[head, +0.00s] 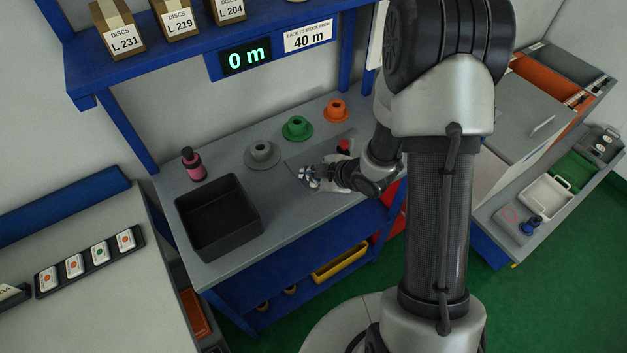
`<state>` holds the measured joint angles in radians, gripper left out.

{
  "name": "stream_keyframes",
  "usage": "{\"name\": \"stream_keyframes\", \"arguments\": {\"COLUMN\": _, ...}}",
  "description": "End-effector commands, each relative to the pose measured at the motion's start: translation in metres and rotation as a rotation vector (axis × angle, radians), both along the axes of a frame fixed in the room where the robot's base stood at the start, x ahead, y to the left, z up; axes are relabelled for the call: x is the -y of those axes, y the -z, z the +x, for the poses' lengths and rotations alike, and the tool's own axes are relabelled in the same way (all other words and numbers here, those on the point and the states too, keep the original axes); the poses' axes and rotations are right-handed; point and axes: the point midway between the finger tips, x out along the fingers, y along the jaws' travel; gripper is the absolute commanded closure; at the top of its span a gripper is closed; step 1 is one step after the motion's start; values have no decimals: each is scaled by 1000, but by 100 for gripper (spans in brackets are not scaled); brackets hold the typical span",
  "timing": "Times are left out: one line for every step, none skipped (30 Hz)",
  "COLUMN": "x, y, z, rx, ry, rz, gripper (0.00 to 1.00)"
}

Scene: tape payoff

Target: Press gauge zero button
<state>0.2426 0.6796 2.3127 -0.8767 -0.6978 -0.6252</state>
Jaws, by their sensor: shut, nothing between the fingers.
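The gauge display (245,57) hangs under the blue shelf and reads "0 m" in green digits. No zero button can be made out for certain. A small red and dark part (344,146) shows on the bench, just behind my wrist; I cannot tell what it is. My gripper (304,173) is shut and empty, low over a grey plate area on the bench, pointing left. My gripper and wrist hide part of the bench beneath them. I cannot tell whether the fingertips touch anything.
A grey spool (262,155), a green spool (297,128) and an orange spool (336,110) stand along the bench's back. A black bin (218,216) and a pink bottle (193,165) are to the left. Boxes of discs (176,19) sit on the shelf above.

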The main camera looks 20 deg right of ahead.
Motion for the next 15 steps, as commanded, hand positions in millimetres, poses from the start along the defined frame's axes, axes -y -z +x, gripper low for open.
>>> {"name": "stream_keyframes", "arguments": {"x": 0, "y": 1, "z": 0, "rx": 0, "ry": 0, "rz": 0, "gripper": 100}}
{"name": "stream_keyframes", "arguments": {"x": 0, "y": 1, "z": 0, "rx": 0, "ry": 0, "rz": 0, "gripper": 100}}
{"name": "stream_keyframes", "arguments": {"x": 0, "y": 1, "z": 0, "rx": 0, "ry": 0, "rz": 0, "gripper": 100}}
{"name": "stream_keyframes", "arguments": {"x": 0, "y": 1, "z": 0, "rx": 0, "ry": 0, "rz": 0, "gripper": 100}}
{"name": "stream_keyframes", "arguments": {"x": 0, "y": 1, "z": 0, "rx": 0, "ry": 0, "rz": 0, "gripper": 100}}
{"name": "stream_keyframes", "arguments": {"x": 0, "y": 0, "z": 0, "rx": 0, "ry": 0, "rz": 0, "gripper": 100}}
{"name": "stream_keyframes", "arguments": {"x": 0, "y": -1, "z": 0, "rx": 0, "ry": 0, "rz": 0, "gripper": 100}}
{"name": "stream_keyframes", "arguments": {"x": 0, "y": -3, "z": 0, "rx": 0, "ry": 0, "rz": 0, "gripper": 100}}
{"name": "stream_keyframes", "arguments": {"x": 0, "y": -6, "z": 0, "rx": 0, "ry": 0, "rz": 0, "gripper": 100}}
{"name": "stream_keyframes", "arguments": {"x": 0, "y": -8, "z": 0, "rx": 0, "ry": 0, "rz": 0, "gripper": 100}}
{"name": "stream_keyframes", "arguments": {"x": 0, "y": -11, "z": 0, "rx": 0, "ry": 0, "rz": 0, "gripper": 100}}
{"name": "stream_keyframes", "arguments": {"x": 0, "y": -15, "z": 0, "rx": 0, "ry": -1, "rz": -1, "gripper": 100}}
{"name": "stream_keyframes", "arguments": {"x": 0, "y": -19, "z": 0, "rx": 0, "ry": -1, "rz": -1, "gripper": 100}}
{"name": "stream_keyframes", "arguments": {"x": 0, "y": -22, "z": 0, "rx": 0, "ry": -1, "rz": -1, "gripper": 100}}
{"name": "stream_keyframes", "arguments": {"x": 0, "y": -26, "z": 0, "rx": 0, "ry": -1, "rz": -1, "gripper": 100}}
